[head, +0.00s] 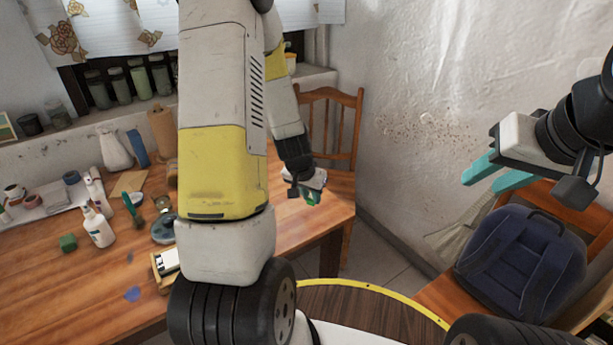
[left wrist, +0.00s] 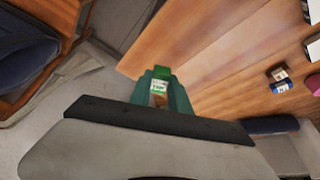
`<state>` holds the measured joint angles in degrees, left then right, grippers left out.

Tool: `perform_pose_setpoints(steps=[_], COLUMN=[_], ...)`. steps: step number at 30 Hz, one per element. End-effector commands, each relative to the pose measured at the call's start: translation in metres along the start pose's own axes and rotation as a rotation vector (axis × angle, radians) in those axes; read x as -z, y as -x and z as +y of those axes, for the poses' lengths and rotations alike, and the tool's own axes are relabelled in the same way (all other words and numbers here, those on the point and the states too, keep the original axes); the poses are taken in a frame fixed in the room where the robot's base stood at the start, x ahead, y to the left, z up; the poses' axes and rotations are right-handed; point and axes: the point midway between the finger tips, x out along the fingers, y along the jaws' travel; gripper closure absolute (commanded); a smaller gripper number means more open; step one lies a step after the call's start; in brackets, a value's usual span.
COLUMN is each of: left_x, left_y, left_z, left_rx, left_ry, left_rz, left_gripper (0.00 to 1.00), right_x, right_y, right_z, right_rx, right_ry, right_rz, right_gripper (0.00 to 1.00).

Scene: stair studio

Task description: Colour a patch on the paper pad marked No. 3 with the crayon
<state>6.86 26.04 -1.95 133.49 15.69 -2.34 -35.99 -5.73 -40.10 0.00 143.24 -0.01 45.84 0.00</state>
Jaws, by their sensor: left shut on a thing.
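My left gripper (head: 307,184) is near the table's right end in the head view, beside the wooden chair. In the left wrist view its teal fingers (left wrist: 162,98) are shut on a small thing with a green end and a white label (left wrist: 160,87). I cannot tell for certain whether this is the crayon. Its green part (head: 312,198) also shows in the head view. A pale, dark-edged flat item (head: 167,262) lies on the table, partly hidden by my arm; I cannot read a No. 3 on it. My right gripper (head: 497,174) is open and empty at the right.
The wooden table (head: 100,270) holds a white pump bottle (head: 98,226), a green block (head: 68,242) and a tray (head: 45,207) of small items. A wooden chair (head: 345,120) stands behind. A blue backpack (head: 520,262) rests on a chair at the right.

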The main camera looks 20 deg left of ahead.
Motion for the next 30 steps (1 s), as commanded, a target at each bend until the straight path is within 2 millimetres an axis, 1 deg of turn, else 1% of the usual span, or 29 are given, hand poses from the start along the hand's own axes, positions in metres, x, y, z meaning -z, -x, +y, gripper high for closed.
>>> perform_pose_setpoints(steps=[1, 3, 9, 11, 19, 30], left_x=[0.002, 0.003, 0.007, 0.008, 0.01, 0.005], left_y=[0.002, 0.003, 0.007, 0.008, 0.006, 0.007], left_z=[0.011, 0.019, 0.038, 0.041, 0.047, 0.044], left_rx=[0.007, 0.019, 0.047, 0.053, 0.062, 0.065], left_ry=[0.014, 0.044, 0.112, 0.126, 0.155, 0.166], left_rz=[0.001, 0.0, 0.001, 0.0, -0.001, -0.002], left_gripper=[1.0, 1.0, 1.0, 1.0, 1.0, 1.0], right_x=[0.0, 0.0, 0.0, 0.0, 0.0, 0.0], right_y=[0.0, 0.0, 0.0, 0.0, 0.0, 0.0], right_z=[0.0, 0.0, 0.0, 0.0, 0.0, 0.0], right_rx=[0.0, 0.0, 0.0, 0.0, 0.0, 0.0], right_ry=[0.0, 0.0, 0.0, 0.0, 0.0, 0.0], right_rz=[0.0, 0.0, 0.0, 0.0, 0.0, 0.0], right_gripper=[0.64, 0.64, 0.64, 0.64, 0.64, 0.64])
